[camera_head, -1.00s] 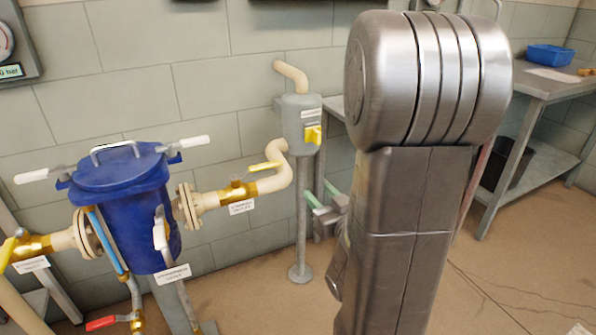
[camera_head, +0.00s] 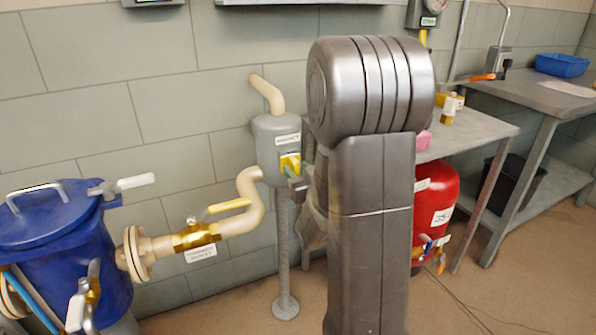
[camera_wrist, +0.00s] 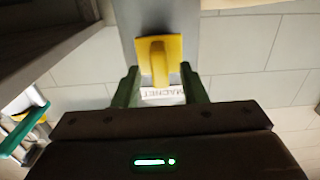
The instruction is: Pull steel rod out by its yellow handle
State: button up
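In the wrist view the yellow handle (camera_wrist: 156,58) is close ahead, above an upside-down label reading MAGNET (camera_wrist: 162,92). My gripper (camera_wrist: 159,76) is open, with one green finger on each side of the handle's near end. I cannot tell whether either finger touches it. In the head view my gripper (camera_head: 299,178) is at the housing's front, partly hidden by my own arm. The steel rod is not visible.
A cream pipe (camera_head: 250,195) with a yellow-levered valve (camera_head: 195,235) runs left to a blue lidded vessel (camera_head: 65,245). A thin stand (camera_head: 283,250) supports the housing. A grey table (camera_head: 465,135) and a red tank (camera_head: 435,205) stand to the right.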

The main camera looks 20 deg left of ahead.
jog(key=shift+w+a, duration=0.15)
grip_shut()
